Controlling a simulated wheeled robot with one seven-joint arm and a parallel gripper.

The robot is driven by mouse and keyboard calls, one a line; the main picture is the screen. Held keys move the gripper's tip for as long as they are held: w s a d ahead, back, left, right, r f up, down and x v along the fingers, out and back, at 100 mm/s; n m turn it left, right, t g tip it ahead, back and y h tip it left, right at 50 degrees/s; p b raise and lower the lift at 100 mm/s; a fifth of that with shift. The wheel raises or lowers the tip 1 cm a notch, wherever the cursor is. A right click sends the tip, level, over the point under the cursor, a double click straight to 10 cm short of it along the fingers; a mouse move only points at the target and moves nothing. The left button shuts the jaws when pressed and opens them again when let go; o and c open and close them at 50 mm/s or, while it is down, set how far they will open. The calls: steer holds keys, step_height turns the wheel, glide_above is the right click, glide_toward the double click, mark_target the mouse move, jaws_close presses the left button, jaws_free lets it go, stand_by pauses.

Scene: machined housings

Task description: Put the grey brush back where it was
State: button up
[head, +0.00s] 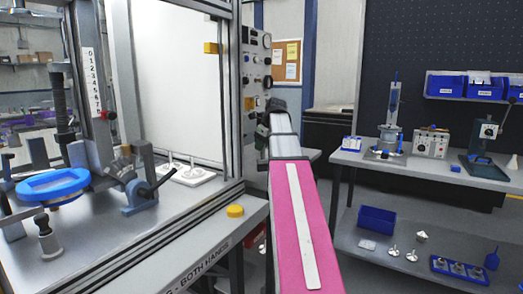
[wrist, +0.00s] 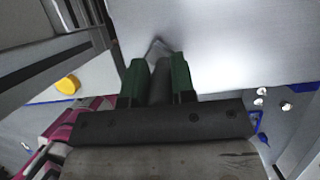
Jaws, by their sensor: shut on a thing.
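In the wrist view, my gripper (wrist: 158,78) has two green fingers shut on a slim dark grey thing (wrist: 160,84), which I take to be the grey brush. A lighter grey, angled end sticks out past the fingertips. Most of the held thing lies hidden between the fingers and behind the gripper body. A bright, plain grey surface lies beyond the tip; I cannot tell if the tip touches it. In the head view, my pink arm reaches away to the machine's right side, and neither fingers nor brush can be made out.
The machine bench (head: 95,245) at left holds a blue ring (head: 52,186), a clamp with a dark handle (head: 138,190) and a white plate (head: 187,174). A yellow button (head: 235,211) is at its front edge. At right, a bench (head: 425,168) carries equipment; a blue bin (head: 377,220) stands below.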

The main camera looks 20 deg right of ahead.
steer(key=shift+f, duration=0.75)
steer(key=o, duration=0.9)
steer(key=shift+f, duration=0.15)
steer(key=v, duration=1.2)
